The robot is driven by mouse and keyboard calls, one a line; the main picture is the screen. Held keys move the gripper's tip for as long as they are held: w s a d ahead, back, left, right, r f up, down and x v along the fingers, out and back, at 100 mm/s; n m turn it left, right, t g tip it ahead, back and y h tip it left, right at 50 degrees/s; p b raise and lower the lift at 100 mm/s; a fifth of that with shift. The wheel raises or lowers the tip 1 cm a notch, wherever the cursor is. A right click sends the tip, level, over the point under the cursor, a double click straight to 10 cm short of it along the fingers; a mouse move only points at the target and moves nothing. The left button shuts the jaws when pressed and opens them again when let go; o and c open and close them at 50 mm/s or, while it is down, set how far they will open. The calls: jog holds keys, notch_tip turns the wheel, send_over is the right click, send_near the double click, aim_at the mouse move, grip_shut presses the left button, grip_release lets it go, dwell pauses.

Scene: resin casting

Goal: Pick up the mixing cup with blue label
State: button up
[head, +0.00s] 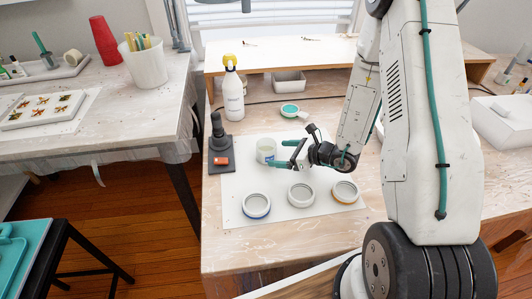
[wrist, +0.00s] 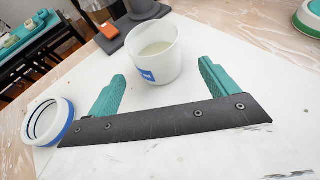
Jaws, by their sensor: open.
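The mixing cup (wrist: 152,62) is white and translucent, with a blue label (wrist: 148,76) on its side and pale contents. It stands upright on the white sheet. In the head view the mixing cup (head: 266,151) stands just left of my gripper. My gripper (head: 280,154) is open, with teal fingers, level with the cup. In the wrist view my gripper (wrist: 162,78) has its fingertips apart on either side of the cup's near side, with nothing held.
A dark stand (head: 221,155) is left of the cup.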

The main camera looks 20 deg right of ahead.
aim_at(266, 152)
jog(key=x, duration=0.6)
jog(key=shift+w+a+r, duration=0.2)
jog(key=shift+a+r, duration=0.05)
jog(key=shift+a, duration=0.05)
jog(key=shift+c, duration=0.4)
jog(key=c, duration=1)
jog(key=shift+r, duration=0.2)
